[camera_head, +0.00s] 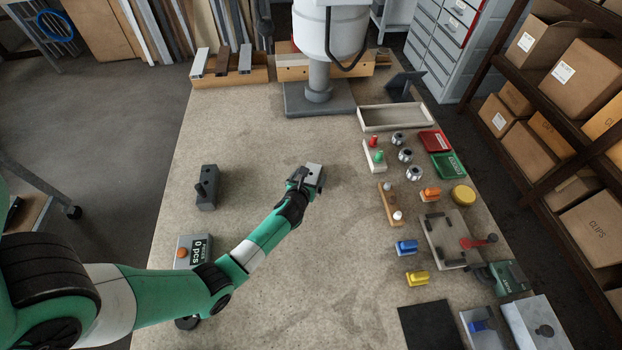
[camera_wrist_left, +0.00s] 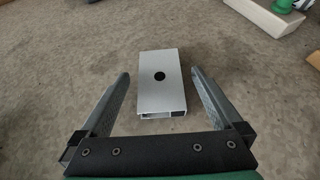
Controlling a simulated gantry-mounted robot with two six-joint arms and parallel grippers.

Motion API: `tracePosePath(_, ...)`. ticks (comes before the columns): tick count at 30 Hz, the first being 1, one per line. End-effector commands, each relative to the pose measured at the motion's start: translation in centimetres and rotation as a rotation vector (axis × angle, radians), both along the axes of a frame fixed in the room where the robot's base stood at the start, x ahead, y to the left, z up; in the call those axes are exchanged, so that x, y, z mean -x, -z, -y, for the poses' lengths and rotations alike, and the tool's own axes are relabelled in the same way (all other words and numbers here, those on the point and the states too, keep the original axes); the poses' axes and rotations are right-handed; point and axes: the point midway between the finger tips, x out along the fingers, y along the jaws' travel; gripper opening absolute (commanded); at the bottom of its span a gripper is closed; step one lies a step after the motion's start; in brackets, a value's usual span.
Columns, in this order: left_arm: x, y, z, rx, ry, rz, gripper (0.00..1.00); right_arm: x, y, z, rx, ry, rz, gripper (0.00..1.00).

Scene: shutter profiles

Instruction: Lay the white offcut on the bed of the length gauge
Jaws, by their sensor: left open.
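A short, pale silver-white hollow profile piece, apparently the white offcut (camera_wrist_left: 158,92), lies flat on the table in the left wrist view, with a black dot on top. My left gripper (camera_wrist_left: 155,95) is open, one finger on each side of the piece, with gaps between. In the head view the gripper (camera_head: 304,180) partly covers the offcut (camera_head: 316,171) near the table's middle. No part is clearly recognisable as the length gauge; a dark grey block with an upright knob (camera_head: 207,190) stands to the left. My right gripper is not in view.
A counter reading "0 pcs" (camera_head: 194,250) stands at the left. A wooden rack with profiles (camera_head: 230,76) is at the back. At the right are a pale tray (camera_head: 396,118), red and green trays, and a plate with a red-handled clamp (camera_head: 446,244). The front middle is clear.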

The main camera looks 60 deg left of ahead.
Motion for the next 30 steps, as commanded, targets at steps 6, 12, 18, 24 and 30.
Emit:
tracePosePath(6,-0.18,0.08,-0.21,0.000,0.001,0.000,1.00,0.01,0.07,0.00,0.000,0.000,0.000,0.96)
tracePosePath(12,-0.16,0.08,-0.19,0.000,0.000,0.000,0.69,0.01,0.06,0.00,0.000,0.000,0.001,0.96)
tracePosePath(18,-0.16,0.08,-0.19,0.000,0.000,0.000,0.33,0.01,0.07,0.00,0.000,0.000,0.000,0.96)
tracePosePath(24,-0.17,0.07,-0.18,0.000,0.001,0.000,0.02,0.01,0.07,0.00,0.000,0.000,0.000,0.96)
tracePosePath(30,-0.18,-0.18,-0.19,0.000,0.000,0.000,0.02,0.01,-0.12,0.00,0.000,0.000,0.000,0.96)
